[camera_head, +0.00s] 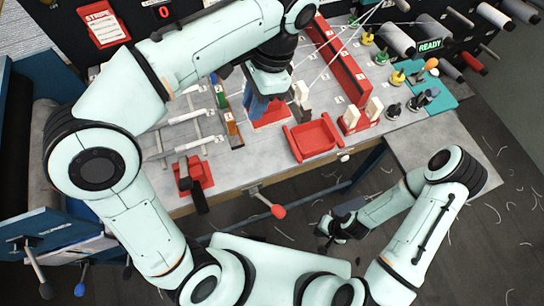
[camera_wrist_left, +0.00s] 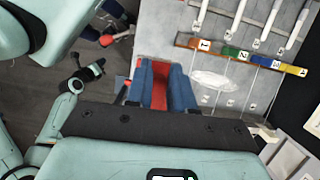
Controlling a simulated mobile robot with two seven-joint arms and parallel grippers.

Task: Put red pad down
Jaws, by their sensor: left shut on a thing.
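My left gripper (camera_head: 262,105) has blue fingers and points down over the grey worktable. It is shut on the red pad (camera_head: 271,117), whose red surface shows beside and below the fingers. In the left wrist view the red pad (camera_wrist_left: 158,84) lies between the two blue fingers of the left gripper (camera_wrist_left: 165,82). I cannot tell if the pad touches the table. My right gripper (camera_head: 338,228) hangs low in front of the table, away from the pad; its fingers are too dark and small to read.
A red tray (camera_head: 315,138) stands right of the pad. Left of it are a numbered colour strip (camera_head: 230,118) and white rods (camera_head: 186,116). A long red bar (camera_head: 340,62), white-topped red blocks (camera_head: 351,119) and spools lie to the right. A red block (camera_head: 200,172) with a black handle is front left.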

